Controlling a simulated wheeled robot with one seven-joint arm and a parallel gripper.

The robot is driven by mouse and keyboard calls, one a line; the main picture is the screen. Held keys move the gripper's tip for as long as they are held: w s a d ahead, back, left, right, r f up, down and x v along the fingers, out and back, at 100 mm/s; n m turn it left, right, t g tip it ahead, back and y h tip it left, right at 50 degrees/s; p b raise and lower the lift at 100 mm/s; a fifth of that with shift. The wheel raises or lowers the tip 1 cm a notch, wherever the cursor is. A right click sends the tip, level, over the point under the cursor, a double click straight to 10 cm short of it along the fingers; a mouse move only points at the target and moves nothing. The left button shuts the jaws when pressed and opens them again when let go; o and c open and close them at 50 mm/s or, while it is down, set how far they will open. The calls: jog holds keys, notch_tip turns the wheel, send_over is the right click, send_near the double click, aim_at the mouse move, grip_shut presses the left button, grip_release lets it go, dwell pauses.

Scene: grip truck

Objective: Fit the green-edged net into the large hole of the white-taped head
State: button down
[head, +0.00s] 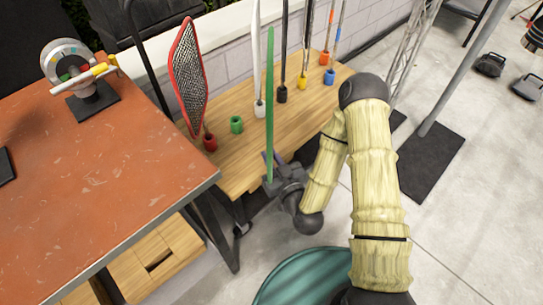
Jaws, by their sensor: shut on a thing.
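My gripper (276,172) is shut on the green-edged net (269,105) near its lower end. The net stands upright and shows almost edge-on, as a thin green strip, so its mesh is hidden. The lower end of its rod is hidden by or beside the gripper. A grip head (68,62) with a round grey disc and coloured spots stands on a black base on the orange table at the left. A light handle with yellow ends crosses its front. I cannot clearly make out its white tape or its large hole. The net is well to the right of the head, apart from it.
A wooden shelf (225,170) holds a red-edged net (188,80) and several rods in coloured sockets. The green socket (236,124) is empty. The orange table (110,170) has a dark edge near my gripper. Its middle is clear.

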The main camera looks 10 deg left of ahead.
jog(key=w+d+r+m+t+h+p, duration=0.1)
jog(key=w+d+r+m+h+p, duration=0.1)
jog(key=d+r+p, duration=0.5)
jog(key=w+d+r+m+t+h+p, duration=0.1)
jog(key=w+d+r+h+p, duration=0.3)
jog(key=r+p, duration=1.3)
jog(key=w+d+r+m+t+h+p, duration=0.1)
jog(key=w+d+r+m+h+p, duration=0.2)
jog(key=d+r+p, duration=0.7)
notch_tip(320, 180, up, 2)
jog(key=p, duration=1.2)
jog(key=shift+d+r+m+h, duration=0.15)
jog(key=shift+d+m+h, duration=0.15)
jog(key=shift+h, duration=0.1)
jog(key=shift+w+a, duration=0.1)
jog(key=shift+w, duration=0.05)
